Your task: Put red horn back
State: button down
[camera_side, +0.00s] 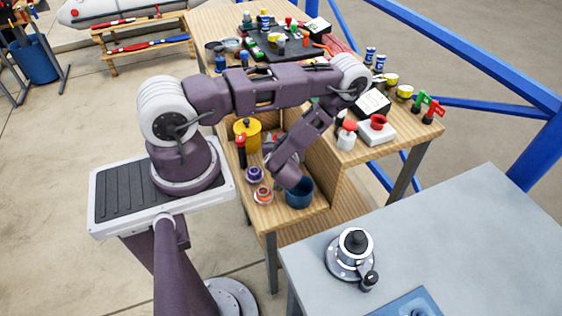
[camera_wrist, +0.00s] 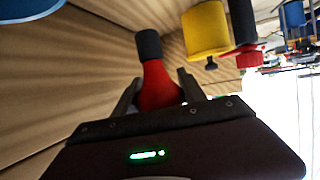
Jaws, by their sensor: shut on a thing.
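In the wrist view my gripper (camera_wrist: 158,78) has its two fingers on either side of a red flared piece with a black end, which I take to be the red horn (camera_wrist: 160,90). The gripper is shut on the red part, and the black end points away from it. In the side view my arm reaches down into the lower wooden shelf of the bench. The fingertips and the held horn are hidden there behind the wrist. I cannot tell whether the horn touches the wood.
A yellow canister (camera_side: 247,133) and a red-and-black item (camera_side: 241,155) stand close by, left of the wrist. A blue cup (camera_side: 299,193) is just right, with purple (camera_side: 254,174) and orange (camera_side: 263,195) pieces in front. A raised wooden wall (camera_side: 322,165) borders the shelf.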

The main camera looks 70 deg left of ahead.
notch_tip(320, 180, down, 6)
jog(key=shift+f, duration=0.1)
jog(key=c, duration=0.7)
grip_release()
jog(key=shift+o, duration=0.2)
jog(key=v, duration=1.2)
